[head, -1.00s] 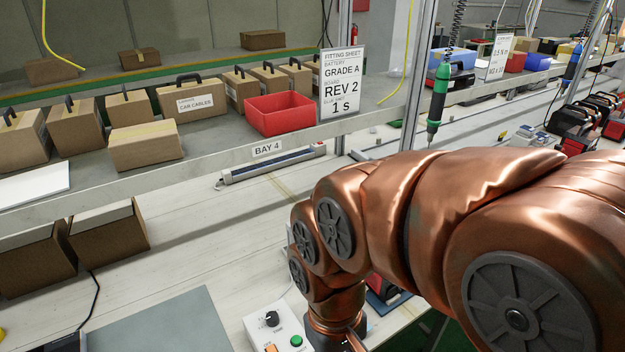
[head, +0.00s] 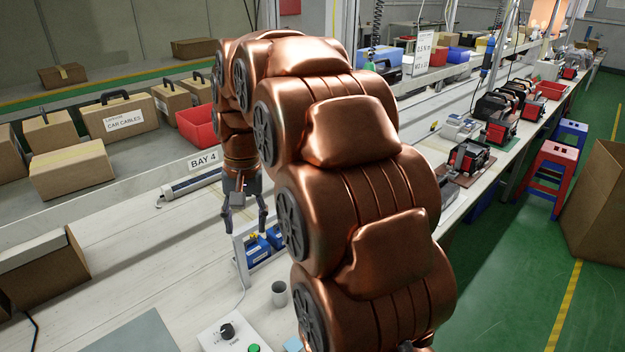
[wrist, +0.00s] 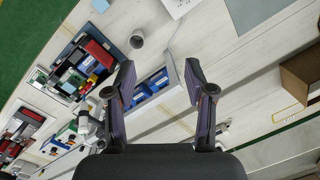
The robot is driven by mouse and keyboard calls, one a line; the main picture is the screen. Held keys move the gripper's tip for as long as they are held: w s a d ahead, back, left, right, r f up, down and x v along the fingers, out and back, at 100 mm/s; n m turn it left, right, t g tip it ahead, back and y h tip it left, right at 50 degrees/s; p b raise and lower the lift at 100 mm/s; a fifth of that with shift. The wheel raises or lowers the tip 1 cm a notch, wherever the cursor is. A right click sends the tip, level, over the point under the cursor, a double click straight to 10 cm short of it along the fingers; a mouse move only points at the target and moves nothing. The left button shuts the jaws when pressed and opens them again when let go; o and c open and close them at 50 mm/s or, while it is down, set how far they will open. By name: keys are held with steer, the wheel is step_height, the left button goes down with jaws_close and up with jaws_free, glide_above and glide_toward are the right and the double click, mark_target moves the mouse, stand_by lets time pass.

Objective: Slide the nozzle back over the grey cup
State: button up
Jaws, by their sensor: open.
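The grey cup (head: 279,294) stands upright on the pale bench, just right of a white upright frame (head: 240,262). In the wrist view the cup (wrist: 137,38) lies beyond my fingertips, a little left of centre. My gripper (head: 244,226) points down over the bench, behind the cup in the head view. It is open and empty, and its spread fingers (wrist: 158,68) show in the wrist view with blue boxes (wrist: 150,84) beyond them. The cup is apart from both fingers. I cannot pick out the nozzle with certainty in either view; my arm hides part of the bench.
Blue boxes (head: 257,248) sit at the white frame near my gripper. A control box (head: 228,334) with a knob and green button stands in front of the cup. The shelf edge with the BAY 4 label (head: 203,161) runs behind. Bench left of my gripper is mostly clear.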

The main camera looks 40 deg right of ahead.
steer(key=w+d+m+t, duration=0.1)
steer(key=w+d+m, duration=0.3)
steer(key=w+d, duration=0.7)
steer(key=w+d+f+m+t+p, duration=0.1)
steer(key=d+f+m, duration=0.1)
steer(key=d, duration=0.9)
steer(key=d+f+m, duration=0.2)
steer(key=d+m, duration=0.1)
steer(key=d, duration=0.8)
steer(key=shift+h, duration=0.3)
steer(key=shift+w+a+f+p, duration=0.1)
steer(key=shift+w+f+p, duration=0.25)
steer(key=shift+f, duration=0.85)
steer(key=shift+w+a+f+p, duration=0.1)
steer(key=shift+f+p, duration=0.45)
steer(key=shift+f, duration=0.65)
steer(key=shift+w+a+f+p, duration=0.1)
steer(key=shift+w+f+p, duration=0.25)
steer(key=shift+f, duration=0.85)
steer(key=shift+s, duration=0.1)
jaws_close()
